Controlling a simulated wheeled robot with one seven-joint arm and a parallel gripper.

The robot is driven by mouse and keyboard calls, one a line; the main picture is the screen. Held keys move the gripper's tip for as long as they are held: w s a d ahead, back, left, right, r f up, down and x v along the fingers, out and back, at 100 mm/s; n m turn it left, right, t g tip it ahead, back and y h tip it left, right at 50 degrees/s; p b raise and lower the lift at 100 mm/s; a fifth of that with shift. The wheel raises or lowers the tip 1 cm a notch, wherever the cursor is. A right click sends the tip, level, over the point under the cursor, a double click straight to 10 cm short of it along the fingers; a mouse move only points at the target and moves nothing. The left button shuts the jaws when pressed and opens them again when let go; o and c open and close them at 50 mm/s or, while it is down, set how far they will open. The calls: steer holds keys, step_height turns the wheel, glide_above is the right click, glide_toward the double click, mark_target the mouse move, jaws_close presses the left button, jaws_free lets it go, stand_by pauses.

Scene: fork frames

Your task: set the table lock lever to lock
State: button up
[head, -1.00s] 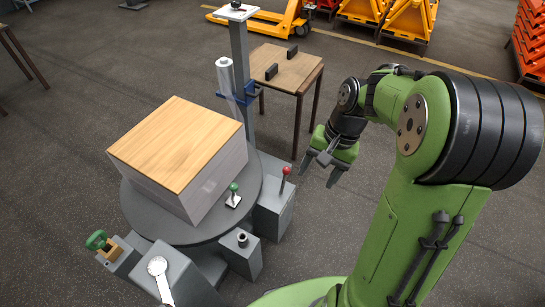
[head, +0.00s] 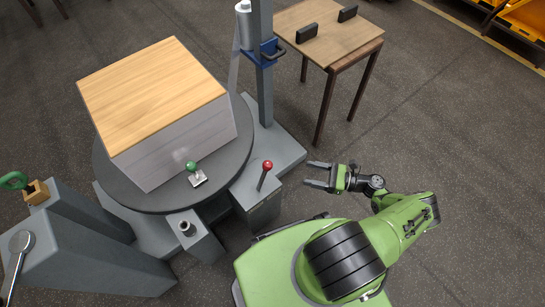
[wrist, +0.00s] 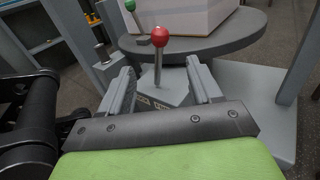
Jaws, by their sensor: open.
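A lever with a red knob (head: 267,165) stands on a grey block (head: 258,203) at the edge of the round turntable (head: 110,182); it leans slightly right in the head view. No readable lettering shows which lever is the table lock. My gripper (head: 309,174) is open and empty, to the right of the red-knobbed lever and pointing at it. In the wrist view the red-knobbed lever (wrist: 159,41) rises beyond and between the two open fingers, apart from them. Small plates with markings (wrist: 152,102) lie at its foot, too small to read.
A short lever with a green knob (head: 191,167) sits on the turntable beside a wood-topped white box (head: 152,90). A grey post (head: 264,85) with a blue bracket stands behind. A wooden table (head: 340,45) is at the back right.

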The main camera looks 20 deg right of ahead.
mark_target(268, 165)
steer(key=x, duration=1.6)
steer(key=shift+d, duration=0.1)
jaws_close()
